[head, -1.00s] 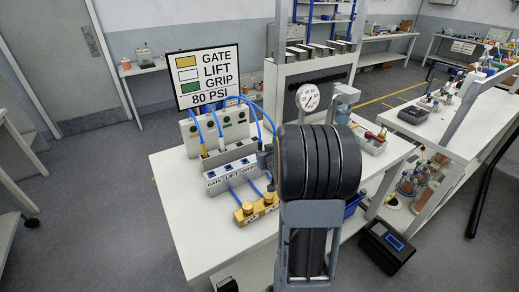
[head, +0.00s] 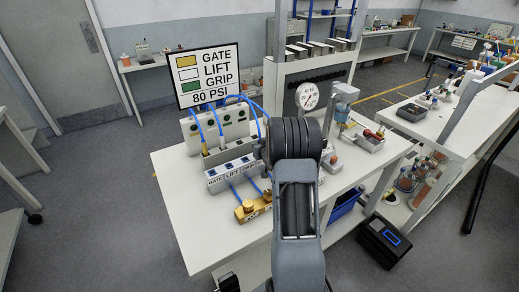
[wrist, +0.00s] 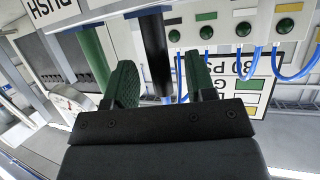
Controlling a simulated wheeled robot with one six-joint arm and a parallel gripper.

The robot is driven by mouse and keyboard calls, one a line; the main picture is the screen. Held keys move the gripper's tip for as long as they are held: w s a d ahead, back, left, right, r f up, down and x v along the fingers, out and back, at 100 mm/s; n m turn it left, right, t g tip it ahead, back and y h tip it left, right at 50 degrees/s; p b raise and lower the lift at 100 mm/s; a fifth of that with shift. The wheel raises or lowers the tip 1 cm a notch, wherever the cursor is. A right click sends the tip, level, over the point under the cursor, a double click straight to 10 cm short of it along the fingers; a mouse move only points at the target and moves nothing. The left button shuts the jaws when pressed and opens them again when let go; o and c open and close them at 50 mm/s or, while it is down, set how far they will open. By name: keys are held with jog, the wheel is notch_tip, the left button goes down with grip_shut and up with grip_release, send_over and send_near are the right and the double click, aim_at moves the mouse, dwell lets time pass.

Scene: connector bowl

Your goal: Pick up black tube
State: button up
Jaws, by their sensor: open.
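In the wrist view, which appears upside down, the black tube (wrist: 155,50) runs down the picture between the two fingers of my gripper (wrist: 160,70). My gripper is open, with a dark finger on each side of the tube. There are visible gaps between the tube and the fingers, so it is not clasped. In the head view my own arm hides my gripper and the black tube.
A green tube (wrist: 92,52) stands beside the left finger. Blue hoses (wrist: 245,62) loop from a panel at right in the wrist view. The head view shows a sign (head: 207,75), a gauge (head: 307,96), a gold block (head: 252,207) and a white table (head: 185,235).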

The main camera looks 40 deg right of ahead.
jog(key=shift+p+x, duration=0.4)
jog(key=shift+x, duration=1.25)
grip_shut()
